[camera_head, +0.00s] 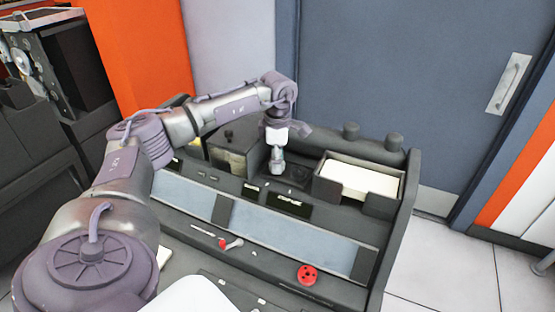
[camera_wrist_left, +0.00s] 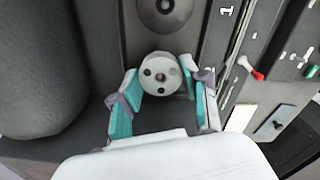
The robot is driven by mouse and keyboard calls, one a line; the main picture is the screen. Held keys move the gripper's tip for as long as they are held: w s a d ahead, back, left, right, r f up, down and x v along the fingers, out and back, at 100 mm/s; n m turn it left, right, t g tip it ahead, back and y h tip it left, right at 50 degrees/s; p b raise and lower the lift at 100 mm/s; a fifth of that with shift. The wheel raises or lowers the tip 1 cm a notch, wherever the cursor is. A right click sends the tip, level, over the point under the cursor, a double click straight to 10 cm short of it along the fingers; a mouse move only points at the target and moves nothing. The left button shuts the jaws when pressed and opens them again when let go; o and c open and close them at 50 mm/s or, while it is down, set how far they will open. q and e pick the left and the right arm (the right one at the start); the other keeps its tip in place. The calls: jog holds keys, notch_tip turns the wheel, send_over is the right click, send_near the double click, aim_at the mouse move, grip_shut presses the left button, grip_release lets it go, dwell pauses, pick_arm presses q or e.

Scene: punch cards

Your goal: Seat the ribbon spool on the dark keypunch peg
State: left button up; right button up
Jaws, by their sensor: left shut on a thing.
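My left gripper (camera_head: 278,158) reaches down over the back of the dark keypunch desk. Its teal-padded fingers (camera_wrist_left: 162,78) are shut on a light grey round spool (camera_wrist_left: 160,88) with several dark holes in its face. A dark round seat with a central hub (camera_wrist_left: 166,6), seemingly the keypunch peg, lies just beyond the spool at the top of the left wrist view. In the head view a dark round seat (camera_head: 300,173) shows right of the gripper. Spool and seat look apart; the height between them is unclear. My right gripper is out of view.
A card tray (camera_head: 392,207) with pale cards stands right of the gripper, and a dark box (camera_head: 232,155) stands left.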

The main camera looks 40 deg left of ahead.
pick_arm(q)
jog(key=shift+f, duration=0.1)
dwell(0.3)
jog(key=o, duration=1.5)
notch_tip(320, 180, up, 9)
jog(key=p, duration=0.7)
dwell(0.8)
